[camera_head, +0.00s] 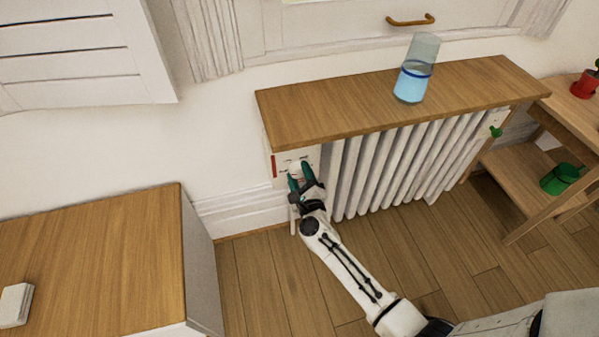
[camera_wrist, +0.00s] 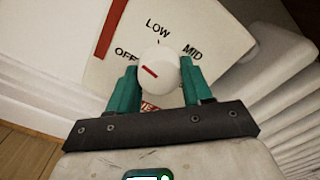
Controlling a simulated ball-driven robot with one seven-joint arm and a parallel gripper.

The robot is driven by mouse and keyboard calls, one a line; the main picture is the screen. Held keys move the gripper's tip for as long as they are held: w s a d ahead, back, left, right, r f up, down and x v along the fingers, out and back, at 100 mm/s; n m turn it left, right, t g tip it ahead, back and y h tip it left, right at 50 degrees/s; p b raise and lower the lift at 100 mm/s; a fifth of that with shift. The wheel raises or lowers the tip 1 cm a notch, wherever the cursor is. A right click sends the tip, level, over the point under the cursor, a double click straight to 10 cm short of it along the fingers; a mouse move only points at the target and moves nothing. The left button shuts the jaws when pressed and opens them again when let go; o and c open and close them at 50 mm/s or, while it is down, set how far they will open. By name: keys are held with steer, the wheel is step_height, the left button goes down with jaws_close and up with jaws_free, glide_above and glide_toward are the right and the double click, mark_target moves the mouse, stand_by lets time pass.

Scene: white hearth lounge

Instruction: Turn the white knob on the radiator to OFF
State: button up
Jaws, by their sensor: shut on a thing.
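The white knob (camera_wrist: 165,66) sits on a white dial plate (camera_wrist: 105,75) at the left end of the radiator (camera_head: 385,170). In the wrist view the plate reads OFF at the left, LOW at the top and MID at the right. The knob's red mark points left and slightly up, toward the word OFF. My gripper (camera_wrist: 157,75) has its green fingers shut on the knob, one on each side. A red label below the knob is mostly hidden by the gripper. In the head view the knob shows small between the fingertips (camera_head: 300,180).
A wooden shelf (camera_head: 330,105) lies over the radiator, with a glass of blue liquid (camera_head: 411,84) on it. A green knob (camera_head: 495,132) is at the radiator's right end. A wooden-topped cabinet (camera_head: 100,250) stands at the left. Bare floor (camera_head: 265,285) lies between.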

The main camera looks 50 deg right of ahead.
steer(key=n+p, duration=0.1)
steer(key=n, duration=0.4)
steer(key=shift+s+p, duration=0.1)
steer(key=shift+p, duration=0.3)
steer(key=shift+n, duration=0.3)
steer(key=o, duration=1)
steer(key=shift+o, duration=0.2)
steer(key=p+v, duration=0.2)
steer(key=v, duration=0.8)
steer(key=shift+s+a, duration=0.3)
